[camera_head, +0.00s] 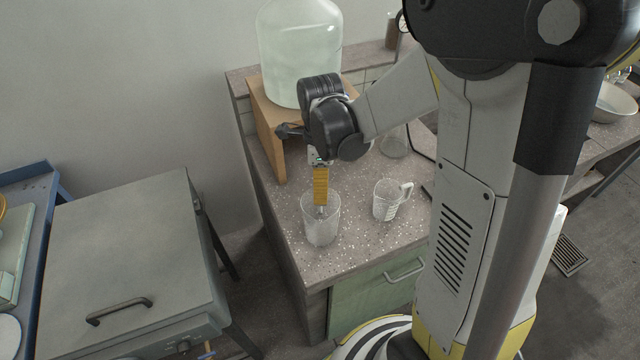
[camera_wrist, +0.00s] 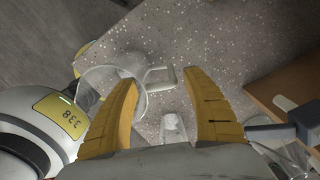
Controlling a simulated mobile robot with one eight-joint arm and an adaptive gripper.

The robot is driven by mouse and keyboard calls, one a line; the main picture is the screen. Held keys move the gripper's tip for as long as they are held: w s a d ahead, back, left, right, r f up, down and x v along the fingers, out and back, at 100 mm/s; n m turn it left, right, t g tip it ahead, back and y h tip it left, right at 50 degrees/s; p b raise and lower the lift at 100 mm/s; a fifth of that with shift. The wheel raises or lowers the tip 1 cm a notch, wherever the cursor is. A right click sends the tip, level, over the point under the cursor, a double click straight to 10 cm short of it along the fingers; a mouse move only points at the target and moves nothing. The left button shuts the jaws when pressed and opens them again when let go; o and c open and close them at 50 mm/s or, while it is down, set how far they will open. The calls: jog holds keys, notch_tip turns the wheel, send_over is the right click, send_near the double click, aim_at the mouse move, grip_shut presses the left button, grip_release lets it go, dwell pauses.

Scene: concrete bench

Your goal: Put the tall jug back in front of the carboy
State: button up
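The carboy (camera_head: 300,50) is a large pale-green clear vessel on a wooden stand (camera_head: 268,135) at the back of the bench. The tall jug (camera_head: 320,225) appears to be the taller clear vessel near the front left of the bench, upright. My gripper (camera_head: 320,203) points down, with its yellow fingers at this jug's rim in the head view. In the wrist view my gripper (camera_wrist: 162,82) is open, its fingers well apart. A clear jug (camera_wrist: 110,78) lies by the left finger, its handle (camera_wrist: 160,76) between the fingertips. No grip shows; contact cannot be told.
A smaller graduated jug (camera_head: 386,203) with a handle stands to the right of the tall jug. A glass flask (camera_head: 396,142) stands farther back. The bench (camera_head: 290,225) drops off at its left and front edges. A grey lidded box (camera_head: 130,250) stands at left.

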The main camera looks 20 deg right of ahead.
notch_tip(320, 180, up, 12)
jog(key=p, duration=0.5)
jog(key=s+a+r+n+t, duration=0.1)
jog(key=s+r+n+t, duration=0.2)
jog(key=n, duration=0.8)
jog(key=s+a+r+n+t, duration=0.1)
jog(key=s+r+n+t, duration=0.3)
jog(key=s+n, duration=0.4)
jog(key=n, duration=0.3)
jog(key=shift+a+r, duration=0.15)
jog(key=shift+r, duration=0.25)
jog(key=shift+f+b, duration=0.75)
jog(key=shift+b, duration=0.1)
